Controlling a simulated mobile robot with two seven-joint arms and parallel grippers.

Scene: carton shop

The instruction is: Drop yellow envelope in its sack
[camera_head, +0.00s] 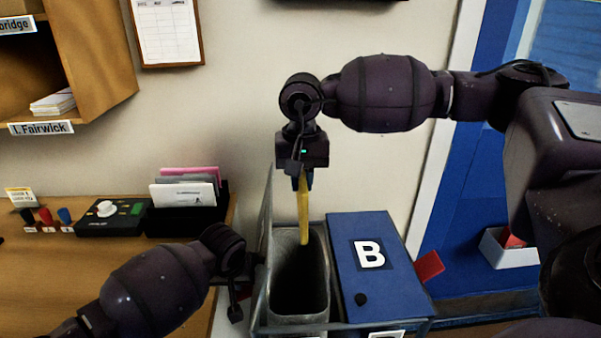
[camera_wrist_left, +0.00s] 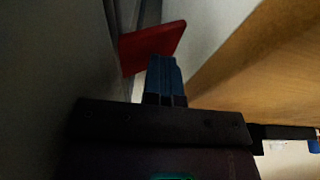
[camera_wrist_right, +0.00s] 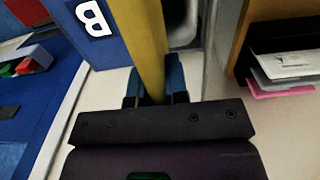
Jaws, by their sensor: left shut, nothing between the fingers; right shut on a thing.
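The yellow envelope (camera_head: 304,213) hangs edge-on and upright from my right gripper (camera_head: 302,181), its lower end over the mouth of an open grey sack (camera_head: 314,312). In the right wrist view the envelope (camera_wrist_right: 150,45) runs between the two blue fingers (camera_wrist_right: 155,88). My left gripper (camera_wrist_left: 165,78) is shut and empty, with its blue fingertips close to a red tab (camera_wrist_left: 153,44); I cannot tell whether they touch. In the head view the left gripper is low beside the sack's left side, its fingers hidden.
A shut blue lid marked B (camera_head: 352,285) lies right of the open sack. A raised grey panel (camera_head: 266,230) stands at its left. A wooden desk (camera_head: 130,270) on the left holds a card holder (camera_head: 190,222) and a control box (camera_head: 112,217). A white bin (camera_head: 508,252) is at right.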

